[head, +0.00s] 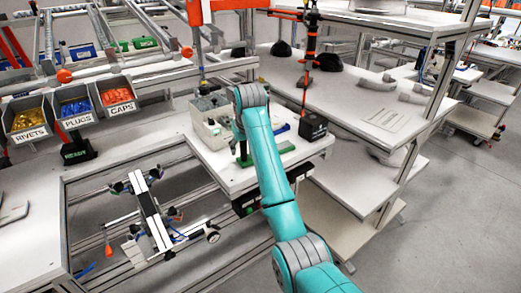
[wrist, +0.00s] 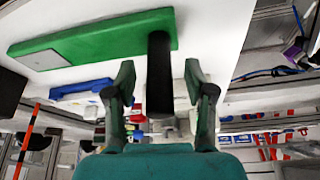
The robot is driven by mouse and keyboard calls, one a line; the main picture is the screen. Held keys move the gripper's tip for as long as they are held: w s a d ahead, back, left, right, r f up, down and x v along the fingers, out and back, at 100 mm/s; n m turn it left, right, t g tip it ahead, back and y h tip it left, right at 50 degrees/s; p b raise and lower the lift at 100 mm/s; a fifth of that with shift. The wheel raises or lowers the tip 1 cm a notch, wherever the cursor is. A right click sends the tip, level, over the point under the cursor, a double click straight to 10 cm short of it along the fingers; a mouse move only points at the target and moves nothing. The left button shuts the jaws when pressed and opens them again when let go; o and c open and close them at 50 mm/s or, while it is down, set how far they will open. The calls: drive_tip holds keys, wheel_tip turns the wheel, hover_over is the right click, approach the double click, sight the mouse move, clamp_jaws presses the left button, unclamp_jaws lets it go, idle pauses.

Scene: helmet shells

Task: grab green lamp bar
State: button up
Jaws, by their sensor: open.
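The green lamp bar (wrist: 95,42) lies along the top of the wrist view, flat against a white surface, with a grey panel near its left end. A black post (wrist: 158,75) runs from its right part down between my fingers. My gripper (wrist: 161,92) is open, with one finger on each side of the post and visible gaps on both sides. In the head view, the bar (head: 286,148) shows on the white worktop to the right of my arm. My arm hides its middle, and the gripper is mostly hidden there too.
A grey bin (head: 211,130) stands on the worktop (head: 222,178) just left of my arm. A black box (head: 313,126) stands at the right edge. Labelled bins of rivets, plugs and caps (head: 118,98) are at left. A metal frame fixture (head: 150,212) sits lower left.

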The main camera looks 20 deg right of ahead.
drive_tip(key=shift+w+f, duration=0.25)
drive_tip(key=shift+f, duration=0.45)
clamp_jaws()
